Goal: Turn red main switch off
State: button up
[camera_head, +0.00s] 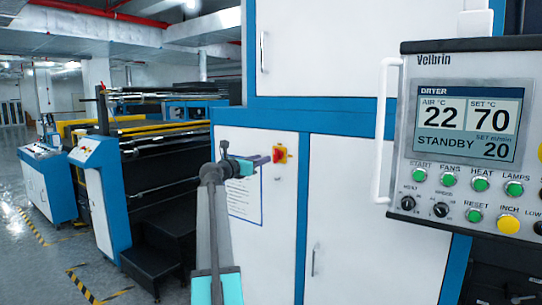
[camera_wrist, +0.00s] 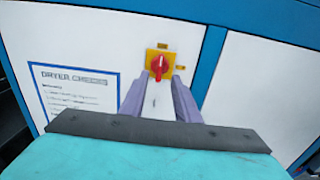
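The red main switch (camera_head: 280,154) is a red rotary knob on a yellow plate, mounted on the white cabinet door. In the wrist view the red knob (camera_wrist: 159,66) stands roughly upright on its yellow plate, with small yellow labels above and to the right. My gripper (camera_head: 265,160) points at the switch from the left in the head view, its tips close to the plate. In the wrist view my gripper (camera_wrist: 160,82) is open, with a finger on each side below the knob and white door showing between them. Whether the fingertips touch the switch cannot be told.
A dryer checklist sheet (camera_wrist: 75,92) is on the door left of the switch. The dryer control panel (camera_head: 470,140) with a white handle (camera_head: 384,130) juts out at the right. Roller machinery (camera_head: 165,150) stands at the left, with open floor in front.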

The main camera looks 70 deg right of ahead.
aim_at(274, 155)
jog(key=shift+p+x, duration=0.85)
jog(key=shift+x, duration=3.15)
jog(key=shift+a, duration=0.1)
grip_shut()
